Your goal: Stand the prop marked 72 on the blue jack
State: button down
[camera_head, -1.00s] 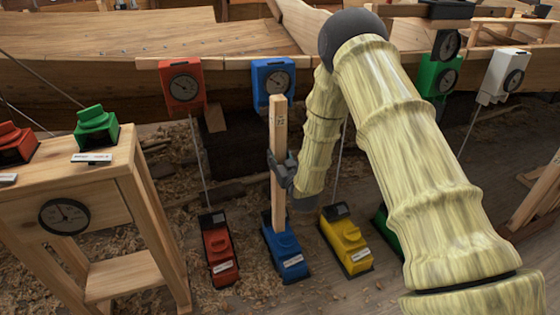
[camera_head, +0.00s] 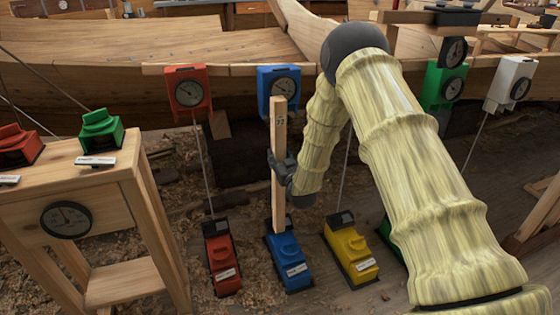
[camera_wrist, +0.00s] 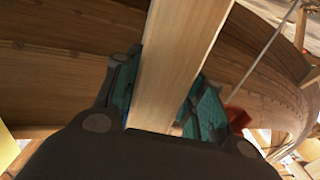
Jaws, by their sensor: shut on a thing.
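The wooden prop (camera_head: 279,130) is long, pale and near upright, with a small dark mark near its top that looks like 72. My gripper (camera_head: 283,170) is shut on it at about mid-height. In the wrist view the prop (camera_wrist: 180,65) runs between the two teal-padded fingers (camera_wrist: 165,105). The blue jack (camera_head: 290,268) stands on the floor under the prop. The prop's lower end is at the back left of the jack's top in the picture. I cannot tell whether it touches the jack.
A red jack (camera_head: 222,265) and a yellow jack (camera_head: 350,252) stand on either side. Gauge boxes, including a blue one (camera_head: 279,84), hang along the hull (camera_head: 120,85). A wooden stand (camera_head: 110,190) with green and red blocks is at left. Shavings litter the floor.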

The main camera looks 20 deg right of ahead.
jog(key=shift+w, duration=0.3)
jog(key=shift+f+b, duration=2.2)
jog(key=shift+f, duration=0.9)
jog(key=w+b, duration=0.1)
jog(key=w, duration=0.7)
jog(key=shift+a+b, duration=0.15)
jog(key=shift+b, duration=0.25)
jog(key=shift+f, duration=0.3)
jog(key=shift+w, duration=0.2)
jog(key=c, duration=0.8)
grip_release()
